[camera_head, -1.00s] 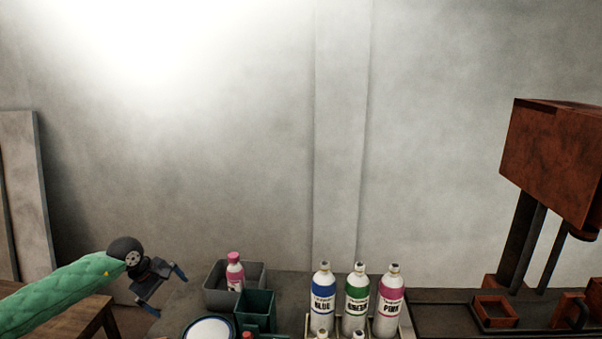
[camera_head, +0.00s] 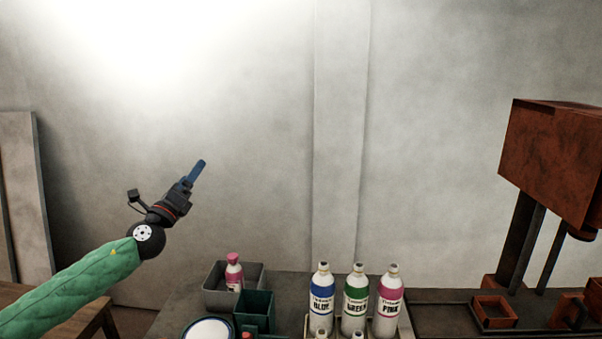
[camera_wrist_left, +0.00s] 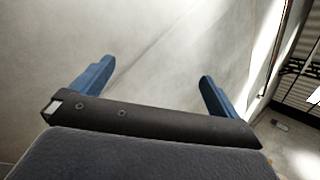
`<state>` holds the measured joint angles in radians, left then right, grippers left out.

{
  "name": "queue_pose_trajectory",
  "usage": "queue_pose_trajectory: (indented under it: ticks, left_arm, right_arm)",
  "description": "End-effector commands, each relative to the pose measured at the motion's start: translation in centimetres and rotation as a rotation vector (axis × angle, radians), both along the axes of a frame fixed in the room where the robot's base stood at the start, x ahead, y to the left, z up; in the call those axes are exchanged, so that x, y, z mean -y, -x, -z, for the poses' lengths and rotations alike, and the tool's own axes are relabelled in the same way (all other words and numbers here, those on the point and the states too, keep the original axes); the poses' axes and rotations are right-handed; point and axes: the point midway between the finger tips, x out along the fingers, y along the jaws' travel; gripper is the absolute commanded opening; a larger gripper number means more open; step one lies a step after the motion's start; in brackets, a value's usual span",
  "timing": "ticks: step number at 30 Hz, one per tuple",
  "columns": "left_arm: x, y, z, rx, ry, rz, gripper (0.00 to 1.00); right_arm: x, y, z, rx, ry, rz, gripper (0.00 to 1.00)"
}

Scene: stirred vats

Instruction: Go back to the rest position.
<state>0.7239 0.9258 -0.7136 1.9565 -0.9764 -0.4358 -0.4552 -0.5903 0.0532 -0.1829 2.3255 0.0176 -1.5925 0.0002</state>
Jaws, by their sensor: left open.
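My left gripper (camera_head: 198,172) is raised in the air in front of the grey wall, left of centre in the head view, pointing up and to the right. In the left wrist view its two blue fingers (camera_wrist_left: 155,85) stand wide apart with nothing between them. The head view sees the gripper edge-on. My right gripper is in neither view.
On the table below stand blue (camera_head: 322,290), green (camera_head: 356,296) and pink (camera_head: 388,300) labelled bottles. A pink-capped bottle (camera_head: 234,273) stands in a grey bin (camera_head: 215,297) beside a dark green bin (camera_head: 256,310). A rusty machine (camera_head: 555,160) stands right. The air around the gripper is clear.

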Motion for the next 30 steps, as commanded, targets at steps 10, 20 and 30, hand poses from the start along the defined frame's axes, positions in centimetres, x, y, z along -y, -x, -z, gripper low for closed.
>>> queue_pose_trajectory:
  ticks: [10,20,30]
  left_arm:
    - [-2.7,2.4,6.3,-0.269,0.958,-0.148,1.0]
    - [-0.1,10.2,22.7,-0.669,1.579,-0.443,1.0]
    - [5.3,20.3,34.9,-1.039,1.824,-0.651,1.0]
  right_arm:
    - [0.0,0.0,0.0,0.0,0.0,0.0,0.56]
    - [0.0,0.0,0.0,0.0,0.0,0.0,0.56]
    - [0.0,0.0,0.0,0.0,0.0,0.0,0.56]
